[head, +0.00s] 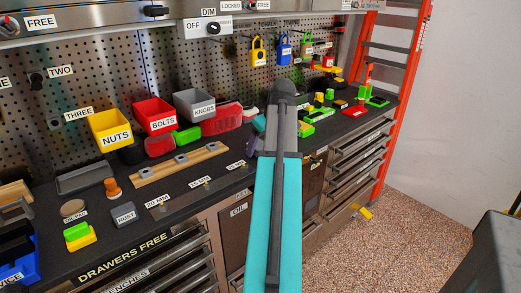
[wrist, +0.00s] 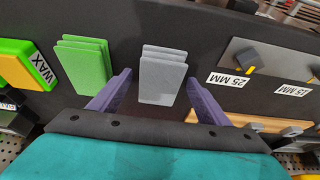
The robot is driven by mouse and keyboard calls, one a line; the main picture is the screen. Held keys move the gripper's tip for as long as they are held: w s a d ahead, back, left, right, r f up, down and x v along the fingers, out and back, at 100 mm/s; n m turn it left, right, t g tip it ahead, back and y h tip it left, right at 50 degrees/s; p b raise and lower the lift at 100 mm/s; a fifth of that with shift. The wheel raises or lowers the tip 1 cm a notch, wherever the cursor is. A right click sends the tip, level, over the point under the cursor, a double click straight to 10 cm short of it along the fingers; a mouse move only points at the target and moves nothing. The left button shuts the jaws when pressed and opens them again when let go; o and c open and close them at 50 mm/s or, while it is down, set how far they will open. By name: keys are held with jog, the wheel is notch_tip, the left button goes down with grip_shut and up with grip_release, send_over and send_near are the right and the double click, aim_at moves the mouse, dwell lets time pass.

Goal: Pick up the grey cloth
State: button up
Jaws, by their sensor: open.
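The grey cloth (wrist: 163,76) is a folded, layered pad on the dark bench top in the wrist view. It lies between the two purple fingers of my gripper (wrist: 158,80), which are spread open, one to each side of it. The fingers appear apart from the cloth; I cannot tell how far above the bench they are. In the head view only a bit of a purple finger shows beside my arm, which covers that part of the bench, and I cannot make out the grey cloth there.
A folded green cloth (wrist: 85,66) lies just left of the grey one, beyond the left finger. A green and yellow item labelled WAX (wrist: 25,68) is further left. A grey plate (wrist: 265,62) with size labels lies right. Bins (head: 153,116) stand along the pegboard.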

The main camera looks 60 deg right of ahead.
aim_at(258, 144)
jog(key=c, duration=1.1)
jog(key=shift+r, duration=0.1)
jog(key=shift+c, duration=0.2)
jog(key=shift+r+b, duration=0.2)
jog(key=shift+b, duration=0.1)
notch_tip(258, 144, up, 4)
jog(key=shift+f, duration=0.15)
jog(key=s+d+r, duration=0.1)
jog(key=s, duration=1.5)
jog(key=shift+d+b, duration=0.25)
jog(key=shift+b, duration=0.2)
jog(key=shift+r, duration=0.1)
